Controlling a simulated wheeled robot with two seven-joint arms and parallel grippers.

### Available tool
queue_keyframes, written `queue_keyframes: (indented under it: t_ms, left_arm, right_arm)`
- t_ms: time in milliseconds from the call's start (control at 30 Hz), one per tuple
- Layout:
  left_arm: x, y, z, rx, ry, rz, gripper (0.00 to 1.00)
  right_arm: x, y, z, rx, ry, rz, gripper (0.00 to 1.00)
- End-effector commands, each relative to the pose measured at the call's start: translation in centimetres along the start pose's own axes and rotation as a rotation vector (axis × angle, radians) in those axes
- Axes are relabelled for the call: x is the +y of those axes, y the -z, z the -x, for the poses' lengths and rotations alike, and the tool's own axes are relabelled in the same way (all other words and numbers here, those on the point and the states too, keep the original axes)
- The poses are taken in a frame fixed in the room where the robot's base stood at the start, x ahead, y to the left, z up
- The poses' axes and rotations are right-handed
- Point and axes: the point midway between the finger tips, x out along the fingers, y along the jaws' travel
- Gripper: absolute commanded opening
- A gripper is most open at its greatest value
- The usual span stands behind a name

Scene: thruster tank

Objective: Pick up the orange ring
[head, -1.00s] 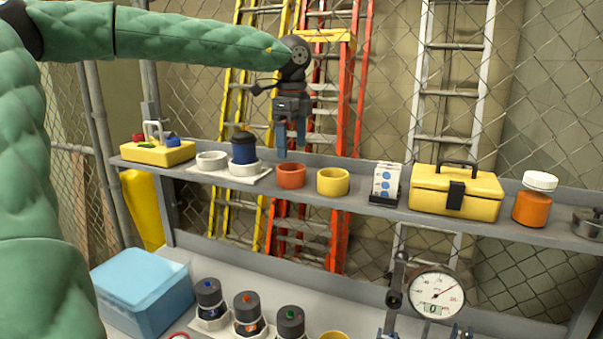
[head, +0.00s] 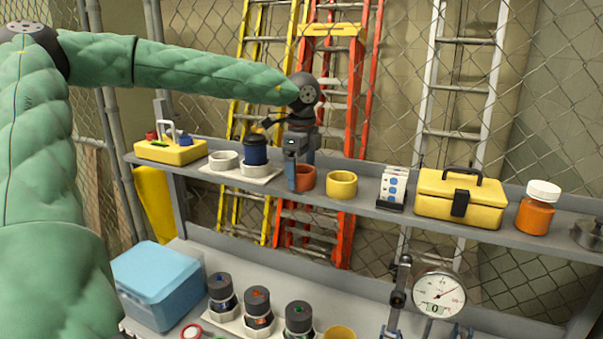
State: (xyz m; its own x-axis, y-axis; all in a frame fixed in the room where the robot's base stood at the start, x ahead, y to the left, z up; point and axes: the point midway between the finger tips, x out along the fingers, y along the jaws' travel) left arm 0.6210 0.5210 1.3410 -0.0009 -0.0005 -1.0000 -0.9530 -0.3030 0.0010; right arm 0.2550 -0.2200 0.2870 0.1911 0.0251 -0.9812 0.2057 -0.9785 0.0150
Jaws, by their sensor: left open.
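My left gripper (head: 299,178) has come down at the ring from above. Its blue fingers are apart. One finger hangs in front of the ring's left side and hides part of it. The other finger is mostly hidden behind, near the ring's far side. I cannot tell whether the fingers touch the ring. My right gripper is not in view.
A yellow ring (head: 341,184) stands close on the right. A white tray (head: 240,172) with a white ring and a dark blue canister (head: 255,150) is close on the left. A card holder (head: 393,188) and yellow toolbox (head: 460,199) stand farther right.

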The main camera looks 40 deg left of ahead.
Motion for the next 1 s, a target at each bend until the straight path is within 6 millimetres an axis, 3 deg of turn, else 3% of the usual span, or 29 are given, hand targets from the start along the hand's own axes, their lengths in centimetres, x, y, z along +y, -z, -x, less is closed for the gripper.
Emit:
queue_keyframes:
  t_ms: [333,500,600,1000]
  left_arm:
    - [0.0,0.0,-0.4,0.0,0.001,0.001,0.89]
    - [0.0,0.0,-0.4,0.0,0.0,0.001,0.55]
    - [0.0,0.0,-0.4,0.0,0.0,0.001,0.41]
    - [0.0,0.0,0.7,-0.002,0.003,0.0,0.41]
  right_arm:
    - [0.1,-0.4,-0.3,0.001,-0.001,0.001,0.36]
    - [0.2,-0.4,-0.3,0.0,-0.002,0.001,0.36]
    - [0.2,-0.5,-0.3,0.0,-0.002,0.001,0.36]
    - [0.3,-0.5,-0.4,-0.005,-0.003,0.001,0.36]
